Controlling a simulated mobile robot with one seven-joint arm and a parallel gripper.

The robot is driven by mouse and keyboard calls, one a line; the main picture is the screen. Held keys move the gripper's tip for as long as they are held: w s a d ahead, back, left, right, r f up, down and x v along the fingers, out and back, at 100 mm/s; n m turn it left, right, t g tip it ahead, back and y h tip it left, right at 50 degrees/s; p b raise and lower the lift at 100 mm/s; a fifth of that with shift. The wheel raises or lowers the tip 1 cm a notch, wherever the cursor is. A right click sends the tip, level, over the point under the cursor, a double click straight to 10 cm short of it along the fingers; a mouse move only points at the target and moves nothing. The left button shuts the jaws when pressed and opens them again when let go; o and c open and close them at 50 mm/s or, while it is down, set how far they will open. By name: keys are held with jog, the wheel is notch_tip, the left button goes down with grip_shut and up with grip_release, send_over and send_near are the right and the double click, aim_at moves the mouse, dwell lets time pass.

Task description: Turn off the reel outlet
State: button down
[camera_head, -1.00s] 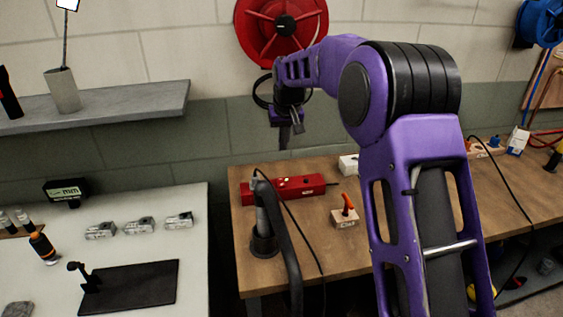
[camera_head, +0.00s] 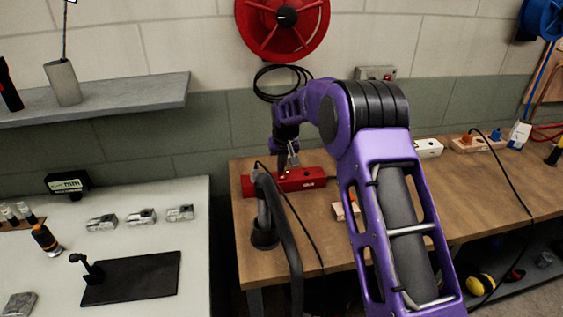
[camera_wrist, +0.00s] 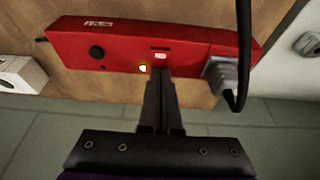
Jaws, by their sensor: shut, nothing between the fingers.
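The red outlet box (camera_head: 312,180) lies on the wooden bench below the red wall reel (camera_head: 270,30). In the wrist view the red box (camera_wrist: 130,48) spans the upper part. It has a black round knob (camera_wrist: 96,52), a glowing orange-white light (camera_wrist: 142,68) and a small white-marked rocker (camera_wrist: 160,56). A grey plug (camera_wrist: 218,76) with a black cable sits at its right end. My gripper (camera_wrist: 160,74) is shut and empty, its tips at the box's edge just beside the light and below the rocker. I cannot tell whether they touch. In the head view my gripper (camera_head: 284,170) hangs over the box.
A small wooden block (camera_head: 340,211) is partly hidden behind my arm. White and orange outlet blocks (camera_head: 470,143) lie at the right. A grey table (camera_head: 200,255) is at the left.

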jog(key=shift+f+b, duration=0.45)
jog(key=shift+f, duration=0.05)
jog(key=shift+w+r, duration=0.1)
jog(key=shift+r, duration=0.15)
jog(key=shift+f, duration=0.1)
jog(key=shift+s+d+f, duration=0.1)
jog(key=shift+s+d, duration=0.05)
jog(key=shift+s, duration=0.3)
jog(key=shift+s+d+f, duration=0.1)
jog(key=shift+s, duration=0.35)
jog(key=shift+r, duration=0.15)
